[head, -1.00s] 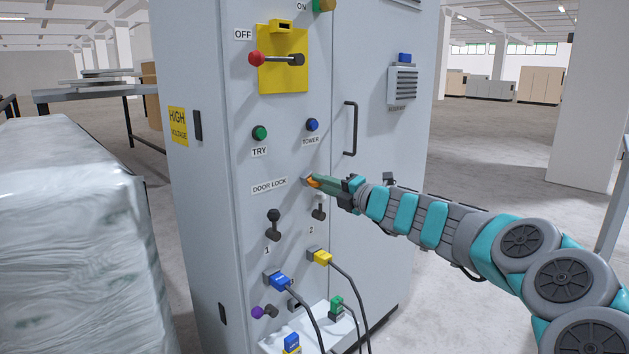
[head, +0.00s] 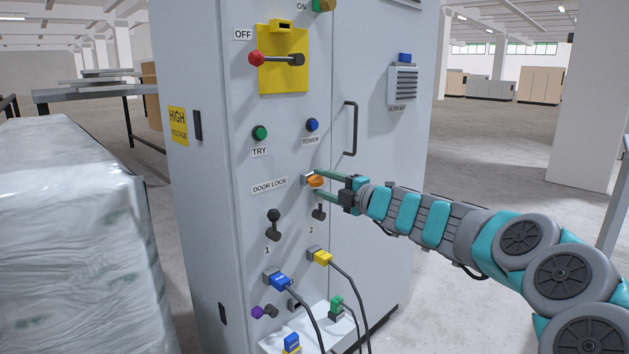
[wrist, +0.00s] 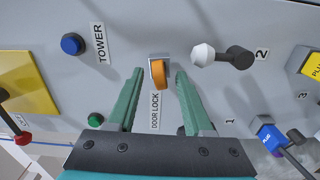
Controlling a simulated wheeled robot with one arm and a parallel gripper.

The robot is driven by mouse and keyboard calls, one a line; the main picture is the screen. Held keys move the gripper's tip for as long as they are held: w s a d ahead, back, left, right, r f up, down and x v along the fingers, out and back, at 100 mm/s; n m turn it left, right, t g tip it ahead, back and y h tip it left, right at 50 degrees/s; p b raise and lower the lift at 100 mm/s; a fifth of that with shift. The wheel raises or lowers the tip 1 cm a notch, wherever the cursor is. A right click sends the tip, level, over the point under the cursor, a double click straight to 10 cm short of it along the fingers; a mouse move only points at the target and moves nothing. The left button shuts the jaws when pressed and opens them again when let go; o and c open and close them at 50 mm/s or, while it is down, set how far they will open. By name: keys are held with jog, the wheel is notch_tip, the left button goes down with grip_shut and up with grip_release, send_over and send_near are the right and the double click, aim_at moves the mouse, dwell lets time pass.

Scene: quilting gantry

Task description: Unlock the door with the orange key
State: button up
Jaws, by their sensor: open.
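The orange key (head: 315,182) sits in the door lock (head: 306,179) on the front of the grey cabinet (head: 205,220), beside the DOOR LOCK label. In the wrist view the orange key (wrist: 158,73) stands out from the square metal lock plate (wrist: 153,57). My gripper (head: 317,182) is open, with one green finger above the key and one below it in the head view. In the wrist view my gripper (wrist: 158,73) shows its fingers on either side of the key, with gaps between. The door's black handle (head: 350,128) is above right of the lock.
A small lever numbered 2 (head: 319,211) is just below the lock, close to the lower finger. Blue (head: 280,282) and yellow (head: 321,257) plugs with hanging cables are lower down. A wrapped stack (head: 70,240) stands left. Floor right of the cabinet is clear.

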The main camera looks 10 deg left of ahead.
jog(key=v, duration=0.7)
jog(key=s+a+f+n+g, duration=0.1)
jog(key=s+a+n+g, duration=0.2)
jog(key=s+n, duration=0.5)
jog(key=s+a+f+n+g, duration=0.1)
jog(key=s+a+n+g, duration=0.25)
jog(key=s+n, duration=0.45)
jog(key=s+f+n+g+h, duration=0.3)
jog(key=s+f+n+h, duration=0.1)
jog(key=s+f+n, duration=0.55)
jog(key=s+d+f+n+g+h, duration=0.1)
jog(key=s+d+f+n+h, duration=0.4)
jog(key=s+d+n, duration=0.4)
jog(key=s+d+f+n+g+h, duration=0.2)
jog(key=s+d+f+n+h, duration=0.3)
jog(key=s+d, duration=1)
notch_tip(320, 180, down, 3)
jog(key=n, duration=0.4)
jog(key=shift+s+d+n, duration=0.15)
jog(key=shift+d+n, duration=0.1)
jog(key=shift+n, duration=0.1)
